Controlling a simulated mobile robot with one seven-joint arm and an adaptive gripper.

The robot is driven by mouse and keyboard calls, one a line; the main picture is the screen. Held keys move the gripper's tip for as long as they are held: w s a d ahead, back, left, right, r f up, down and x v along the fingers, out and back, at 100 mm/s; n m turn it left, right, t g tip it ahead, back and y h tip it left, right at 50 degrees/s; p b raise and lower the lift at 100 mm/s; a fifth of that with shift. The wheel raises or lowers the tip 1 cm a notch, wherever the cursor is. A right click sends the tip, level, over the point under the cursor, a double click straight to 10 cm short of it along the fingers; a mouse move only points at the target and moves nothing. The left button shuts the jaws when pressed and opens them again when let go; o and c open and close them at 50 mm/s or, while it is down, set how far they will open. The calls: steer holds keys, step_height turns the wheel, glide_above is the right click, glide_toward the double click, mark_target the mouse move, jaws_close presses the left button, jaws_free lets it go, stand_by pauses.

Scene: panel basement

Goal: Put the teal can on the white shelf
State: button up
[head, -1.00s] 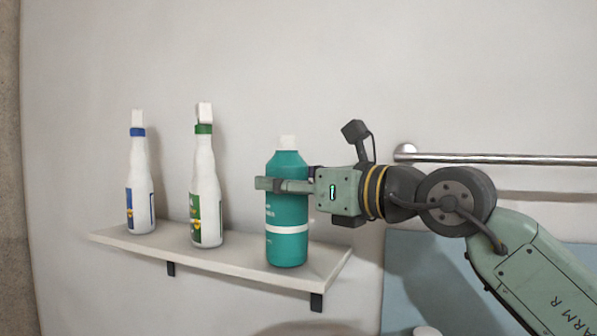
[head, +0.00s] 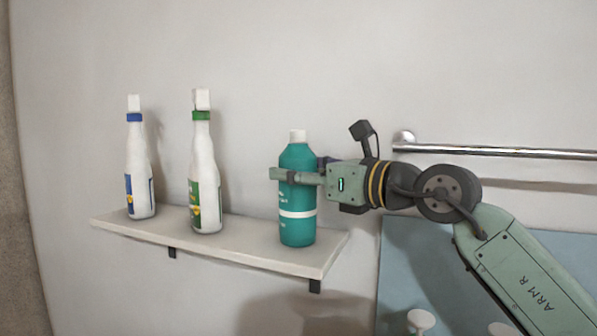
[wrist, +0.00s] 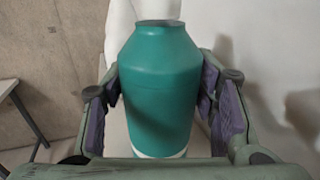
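The teal can (head: 297,215), a bottle shape with a white cap and white band, is upright at the right end of the white shelf (head: 255,240). Its base shows against the shelf's top; I cannot tell whether it touches. My gripper (head: 297,177) reaches in from the right with its fingers around the can's upper body. In the wrist view, the can (wrist: 160,95) fills the space between the purple-padded fingers, and the pads meet its sides.
A white bottle with a green collar (head: 205,170) and one with a blue collar (head: 139,170) stand on the shelf to the left. A metal rail (head: 500,151) is on the wall at right. Bare shelf lies between the can and the green-collared bottle.

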steer(key=o, duration=0.4)
steer(key=shift+c, duration=0.2)
steer(key=shift+r, duration=0.2)
steer(key=b+v, duration=0.3)
steer(key=v, duration=0.9)
steer(key=shift+b, duration=0.3)
